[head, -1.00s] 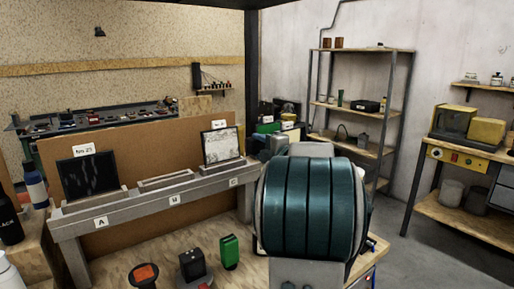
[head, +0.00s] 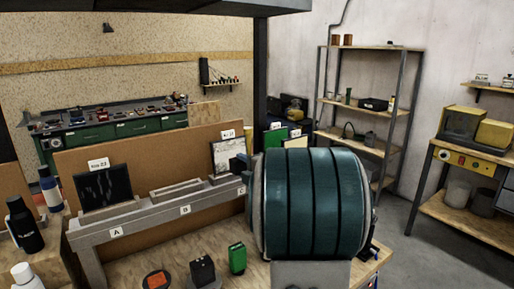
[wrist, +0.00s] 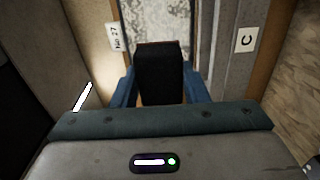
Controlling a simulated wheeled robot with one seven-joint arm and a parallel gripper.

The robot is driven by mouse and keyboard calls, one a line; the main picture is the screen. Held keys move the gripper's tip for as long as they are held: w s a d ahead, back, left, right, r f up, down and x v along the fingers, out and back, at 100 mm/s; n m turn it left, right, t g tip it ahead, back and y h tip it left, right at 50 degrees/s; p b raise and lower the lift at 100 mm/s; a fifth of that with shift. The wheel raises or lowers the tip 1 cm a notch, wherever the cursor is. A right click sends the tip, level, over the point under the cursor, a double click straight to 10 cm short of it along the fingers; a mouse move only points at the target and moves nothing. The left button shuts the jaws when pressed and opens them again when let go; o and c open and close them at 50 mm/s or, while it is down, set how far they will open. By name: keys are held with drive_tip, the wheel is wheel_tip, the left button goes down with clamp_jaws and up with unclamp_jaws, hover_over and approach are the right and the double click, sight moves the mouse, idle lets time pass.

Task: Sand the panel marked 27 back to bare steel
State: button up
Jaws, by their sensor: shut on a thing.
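The panel marked 27 (head: 226,154) stands upright in the slot marked C at the right end of the grey rack (head: 150,222). Its face is pale and speckled; it also shows at the top of the wrist view (wrist: 165,22), beside its No 27 label (wrist: 115,37). My gripper (wrist: 160,82) has blue fingers shut on a black block (wrist: 160,72) with a brown far edge. The block is in front of the panel's lower part; I cannot tell whether it touches. In the head view my teal arm link hides most of the gripper.
A dark scratched panel (head: 104,188) stands in slot A; slot B's holder (head: 176,189) is empty. On the bench are an orange-topped round tool (head: 157,280), a black block (head: 203,270) and a green block (head: 237,258). Bottles (head: 24,226) stand at left.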

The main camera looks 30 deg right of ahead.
sight(234, 172)
drive_tip(key=a, duration=0.1)
drive_tip(key=a+p, duration=0.2)
drive_tip(key=shift+s+a+f+g, duration=0.25)
drive_tip(key=shift+s+a+g, duration=0.05)
drive_tip(key=shift+a+g, duration=0.1)
drive_tip(key=shift+w+a+f+p, duration=0.1)
drive_tip(key=shift+w+f+p, duration=0.1)
drive_tip(key=shift+w, duration=0.8)
drive_tip(key=shift+w+a+f+p, duration=0.15)
drive_tip(key=shift+w+f, duration=0.1)
drive_tip(key=shift+w, duration=0.7)
drive_tip(key=shift+w+a+f+p, duration=0.1)
drive_tip(key=shift+w+f+p, duration=0.1)
drive_tip(key=shift+w, duration=0.8)
drive_tip(key=shift+w+f+b, duration=0.15)
drive_tip(key=shift+w+b, duration=0.2)
drive_tip(key=shift+w, duration=0.6)
